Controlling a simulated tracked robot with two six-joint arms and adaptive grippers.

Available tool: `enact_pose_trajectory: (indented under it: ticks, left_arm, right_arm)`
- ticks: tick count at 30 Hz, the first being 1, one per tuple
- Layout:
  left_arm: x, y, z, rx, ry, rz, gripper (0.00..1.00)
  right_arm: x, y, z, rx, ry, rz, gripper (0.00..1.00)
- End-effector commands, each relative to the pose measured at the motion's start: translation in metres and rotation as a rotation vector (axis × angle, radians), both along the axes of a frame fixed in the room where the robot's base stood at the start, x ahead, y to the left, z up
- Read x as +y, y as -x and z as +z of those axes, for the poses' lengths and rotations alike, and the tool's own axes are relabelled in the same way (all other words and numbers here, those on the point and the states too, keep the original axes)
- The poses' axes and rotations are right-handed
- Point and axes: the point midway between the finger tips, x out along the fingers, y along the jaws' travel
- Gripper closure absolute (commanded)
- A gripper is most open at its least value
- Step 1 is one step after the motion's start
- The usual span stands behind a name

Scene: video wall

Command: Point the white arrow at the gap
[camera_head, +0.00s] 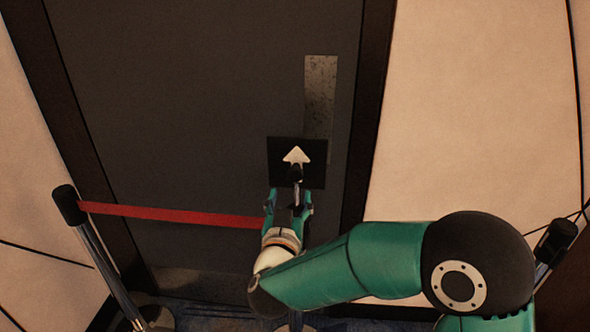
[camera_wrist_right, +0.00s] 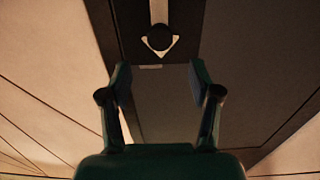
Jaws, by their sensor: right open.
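The white arrow (camera_head: 297,154) lies on a black square plate (camera_head: 279,148) and points up in the head view. A dark round knob (camera_head: 296,173) sits at its lower part. In the wrist view, the white arrow (camera_wrist_right: 162,50) shows partly behind the dark knob (camera_wrist_right: 159,37). My right gripper (camera_head: 289,196) is just below the plate in the head view. The gap looks to be the beltless stretch right of the plate, largely covered by my right arm. My left gripper is not in view.
A red belt (camera_head: 170,214) runs from the left post (camera_head: 68,205) to behind my gripper. Another black-topped post (camera_head: 556,240) stands at the right, with no belt seen toward the plate. A dark door (camera_head: 210,100) with a metal strip (camera_head: 320,95) stands behind, between pale walls.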

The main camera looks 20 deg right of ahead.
Motion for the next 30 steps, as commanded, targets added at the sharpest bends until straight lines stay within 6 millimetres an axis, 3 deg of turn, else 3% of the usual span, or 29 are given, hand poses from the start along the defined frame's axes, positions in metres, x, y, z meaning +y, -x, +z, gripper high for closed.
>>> enact_pose_trajectory:
  ticks: [9,15,28,30]
  left_arm:
    - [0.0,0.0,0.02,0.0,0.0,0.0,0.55]
    - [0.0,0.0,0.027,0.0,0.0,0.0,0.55]
    - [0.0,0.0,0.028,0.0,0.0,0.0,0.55]
    - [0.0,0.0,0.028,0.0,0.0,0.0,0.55]
  right_arm:
    - [-0.029,-0.063,0.002,0.001,0.0,-0.001,0.37]
    - [-0.039,-0.087,0.001,0.0,-0.001,0.0,0.37]
    - [-0.043,-0.096,-0.001,0.0,0.0,0.002,0.37]
    - [-0.043,-0.096,0.0,0.0,0.0,0.002,0.47]
